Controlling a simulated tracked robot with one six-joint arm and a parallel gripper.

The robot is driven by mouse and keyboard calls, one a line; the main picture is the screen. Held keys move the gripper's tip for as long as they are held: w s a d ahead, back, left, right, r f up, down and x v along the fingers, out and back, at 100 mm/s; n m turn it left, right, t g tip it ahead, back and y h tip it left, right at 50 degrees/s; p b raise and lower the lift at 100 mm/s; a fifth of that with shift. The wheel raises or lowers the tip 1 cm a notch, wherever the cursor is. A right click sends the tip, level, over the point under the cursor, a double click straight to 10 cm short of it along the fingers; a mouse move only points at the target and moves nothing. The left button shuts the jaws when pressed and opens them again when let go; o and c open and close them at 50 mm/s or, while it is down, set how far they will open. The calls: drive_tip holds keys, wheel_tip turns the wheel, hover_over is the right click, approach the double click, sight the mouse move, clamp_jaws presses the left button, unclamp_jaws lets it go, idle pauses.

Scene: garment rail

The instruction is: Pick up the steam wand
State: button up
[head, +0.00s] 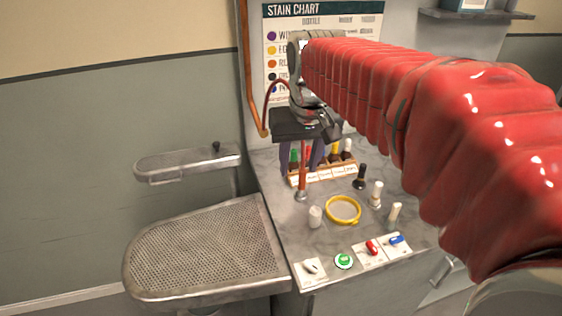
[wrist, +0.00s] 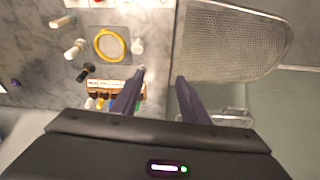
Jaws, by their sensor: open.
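My gripper (head: 300,168) is open and points down over the left edge of the grey marble counter. It also shows in the wrist view (wrist: 160,75), with nothing seen between its two dark fingers. An upright copper-orange rod with a metal foot (head: 302,184) shows just below the gripper in the head view. It may be the steam wand, but I cannot tell for sure. In the wrist view a small metal piece shows at the left fingertip, and the rod itself is not clear there. My arm hides part of the counter's right side.
A rack of small bottles (head: 325,175) is by the gripper. A yellow ring (head: 343,210), a white cylinder (head: 315,217), other small bottles and several controls stand on the counter. A perforated ironing board (head: 205,255) and a smaller board (head: 185,162) are left. A copper pipe (head: 249,70) runs behind.

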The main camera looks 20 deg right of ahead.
drive_tip(key=w+d+f+g, duration=0.15)
drive_tip(key=w+d, duration=0.25)
drive_tip(key=w, duration=0.5)
drive_tip(key=m+g, duration=0.1)
drive_tip(key=g, duration=0.1)
hover_over(305, 167)
wheel_tip(305, 167, down, 4)
drive_tip(key=shift+s+t, duration=0.1)
drive_tip(key=shift+t, duration=0.15)
drive_tip(key=shift+a+f, duration=0.1)
drive_tip(key=shift+f, duration=4.15)
drive_tip(key=shift+a+f, duration=0.15)
drive_tip(key=shift+f, duration=1.15)
drive_tip(key=shift+a+f, duration=0.1)
drive_tip(key=shift+f, duration=1.2)
